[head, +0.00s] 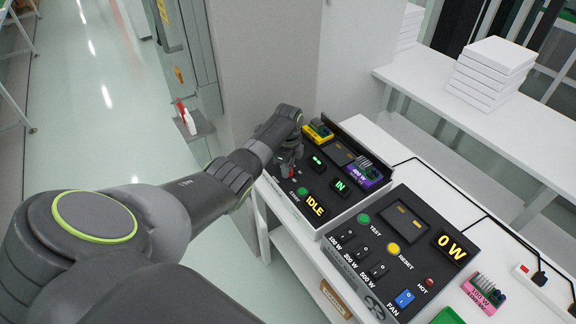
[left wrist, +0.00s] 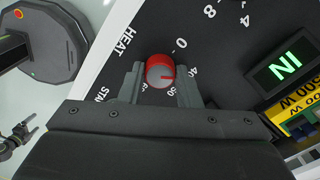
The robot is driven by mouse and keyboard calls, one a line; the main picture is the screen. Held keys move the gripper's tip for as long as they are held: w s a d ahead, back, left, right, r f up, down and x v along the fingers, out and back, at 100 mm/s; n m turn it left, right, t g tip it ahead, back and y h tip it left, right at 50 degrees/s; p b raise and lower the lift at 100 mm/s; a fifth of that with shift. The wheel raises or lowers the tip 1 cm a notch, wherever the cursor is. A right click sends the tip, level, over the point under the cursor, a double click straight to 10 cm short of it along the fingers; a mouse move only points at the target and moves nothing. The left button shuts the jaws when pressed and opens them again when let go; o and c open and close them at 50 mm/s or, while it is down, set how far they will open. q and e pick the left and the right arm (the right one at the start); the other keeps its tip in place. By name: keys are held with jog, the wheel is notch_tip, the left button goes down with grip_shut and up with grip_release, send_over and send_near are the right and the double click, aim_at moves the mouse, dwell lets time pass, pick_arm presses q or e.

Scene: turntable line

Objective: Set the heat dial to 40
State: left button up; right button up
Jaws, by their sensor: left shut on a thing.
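The heat dial (left wrist: 160,70) is a red round knob on the dark panel in the left wrist view, near the word HEAT. Numbers ring the knob, but fingers and tilt make some hard to read. My left gripper (left wrist: 161,86) is shut on the knob, one finger on each side. In the head view, my left gripper (head: 290,158) is at the far left part of the panel, and the arm hides part of the dial area.
The dial's panel (head: 320,220) shows green IN and yellow IDLE displays. A second panel (head: 370,215) with a 0 W display, switches and buttons stands closer. White boxes (head: 492,72) are stacked on a back shelf. A small dark gripper-like shape shows at the left wrist view's lower left.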

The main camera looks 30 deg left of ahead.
pick_arm(q)
jog(key=shift+w+m, duration=0.1)
jog(key=shift+m, duration=0.3)
jog(key=o, duration=1)
jog(key=shift+r, duration=0.1)
notch_tip(320, 180, up, 17)
jog(key=shift+r+b, duration=0.15)
jog(key=shift+b, duration=0.25)
